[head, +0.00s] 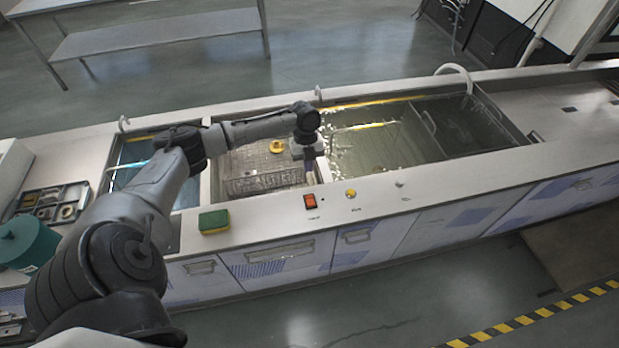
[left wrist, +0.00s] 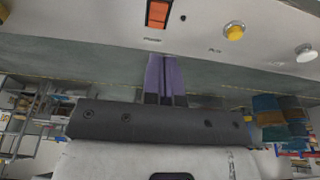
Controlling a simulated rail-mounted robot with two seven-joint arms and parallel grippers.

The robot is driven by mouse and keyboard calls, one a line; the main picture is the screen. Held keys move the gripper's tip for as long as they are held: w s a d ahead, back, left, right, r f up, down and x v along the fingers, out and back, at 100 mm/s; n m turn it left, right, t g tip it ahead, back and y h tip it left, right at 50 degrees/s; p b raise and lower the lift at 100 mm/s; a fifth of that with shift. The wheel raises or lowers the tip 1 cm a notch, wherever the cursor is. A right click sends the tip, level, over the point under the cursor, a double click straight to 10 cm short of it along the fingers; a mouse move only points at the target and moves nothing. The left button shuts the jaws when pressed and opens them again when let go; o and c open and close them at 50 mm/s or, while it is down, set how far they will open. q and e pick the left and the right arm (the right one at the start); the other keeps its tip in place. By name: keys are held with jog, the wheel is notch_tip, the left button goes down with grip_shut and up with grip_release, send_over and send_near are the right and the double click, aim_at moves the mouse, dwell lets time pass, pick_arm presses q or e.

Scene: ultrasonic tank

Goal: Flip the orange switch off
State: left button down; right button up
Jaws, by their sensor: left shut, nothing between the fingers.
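The orange switch (head: 310,201) sits on the front ledge of the tank counter. It also shows at the top of the left wrist view (left wrist: 158,14), a little beyond my fingertips. My left gripper (head: 311,178) is over the tank's front edge, close behind the switch in the head view. Its two purple fingers (left wrist: 166,58) are together with nothing between them, and they look apart from the switch. Which way the switch is tipped is too small to tell. My right gripper is in neither view.
A yellow knob (head: 351,193) and a grey knob (head: 399,184) are right of the switch. A green and yellow sponge (head: 214,221) lies left on the ledge. Behind are a basket (head: 262,182) and a water-filled basin (head: 372,150). The ledge around the switch is clear.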

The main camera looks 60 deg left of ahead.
pick_arm(q)
jog(key=shift+a+v, duration=0.25)
jog(key=shift+v, duration=0.85)
